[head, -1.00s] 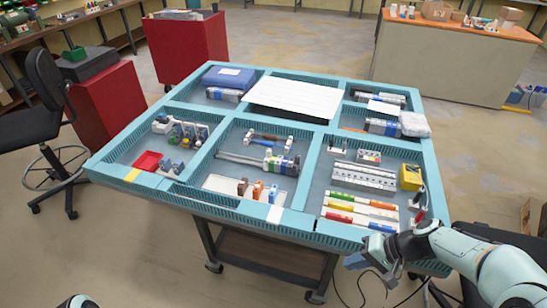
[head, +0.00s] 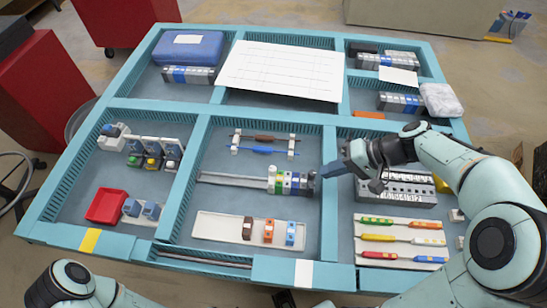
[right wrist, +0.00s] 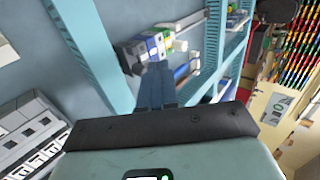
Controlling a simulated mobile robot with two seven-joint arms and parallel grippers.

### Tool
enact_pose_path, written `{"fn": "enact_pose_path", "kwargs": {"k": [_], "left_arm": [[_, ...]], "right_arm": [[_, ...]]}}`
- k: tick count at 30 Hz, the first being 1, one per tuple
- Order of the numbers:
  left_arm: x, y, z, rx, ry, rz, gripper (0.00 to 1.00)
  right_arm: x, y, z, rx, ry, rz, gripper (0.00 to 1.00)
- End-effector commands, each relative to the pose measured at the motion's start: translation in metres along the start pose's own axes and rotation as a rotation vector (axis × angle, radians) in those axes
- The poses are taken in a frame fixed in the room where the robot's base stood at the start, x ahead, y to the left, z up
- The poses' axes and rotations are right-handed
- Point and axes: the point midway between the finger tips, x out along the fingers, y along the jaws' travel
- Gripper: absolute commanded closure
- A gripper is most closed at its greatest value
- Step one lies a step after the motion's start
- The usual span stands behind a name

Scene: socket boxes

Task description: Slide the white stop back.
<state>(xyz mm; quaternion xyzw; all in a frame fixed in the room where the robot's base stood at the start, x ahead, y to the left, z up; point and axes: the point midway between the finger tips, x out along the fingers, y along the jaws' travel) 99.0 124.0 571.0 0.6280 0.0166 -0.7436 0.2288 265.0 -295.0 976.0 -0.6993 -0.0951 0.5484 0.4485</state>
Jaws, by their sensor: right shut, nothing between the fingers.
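A metal rail (head: 232,181) lies in the middle compartment. A row of blocks (head: 287,182) in white, green, blue and dark grey sits at its right end; the row also shows in the right wrist view (right wrist: 145,48). A pale block (head: 271,178) at the row's left end looks like the white stop, but it is too small to be sure. My right gripper (head: 326,171) is shut and empty. Its fingertips are just right of the row, over the divider; I cannot tell if they touch the row. My left gripper is out of view.
Blue dividers (head: 190,165) separate the compartments. A white tray (head: 215,228) with small blocks lies in front of the rail; blue and brown rods (head: 264,139) lie behind it.

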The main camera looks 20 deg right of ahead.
Motion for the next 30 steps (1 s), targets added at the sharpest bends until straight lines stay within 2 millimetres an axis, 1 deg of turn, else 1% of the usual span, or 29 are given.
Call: {"fn": "enact_pose_path", "kwargs": {"k": [4, 8, 15, 18, 21, 24, 30], "left_arm": [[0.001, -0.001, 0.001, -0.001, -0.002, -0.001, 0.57], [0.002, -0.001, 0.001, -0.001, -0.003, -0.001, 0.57], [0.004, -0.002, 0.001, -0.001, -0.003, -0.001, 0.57], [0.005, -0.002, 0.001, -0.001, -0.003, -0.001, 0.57], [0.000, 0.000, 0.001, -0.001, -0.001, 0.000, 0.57], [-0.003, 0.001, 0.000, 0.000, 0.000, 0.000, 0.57], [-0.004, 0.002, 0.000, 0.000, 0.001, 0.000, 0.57]], "right_arm": [[0.010, 0.000, 0.000, 0.000, -0.003, 0.000, 1.00], [0.031, 0.000, 0.001, 0.002, -0.006, 0.000, 1.00], [0.084, 0.001, 0.002, 0.001, -0.008, 0.000, 1.00], [0.103, 0.001, 0.002, 0.002, -0.007, 0.001, 1.00], [0.113, -0.013, 0.001, -0.002, -0.004, -0.001, 1.00], [0.122, -0.021, 0.001, -0.002, -0.003, 0.000, 1.00], [0.129, -0.027, 0.000, 0.001, -0.001, 0.000, 1.00]]}}
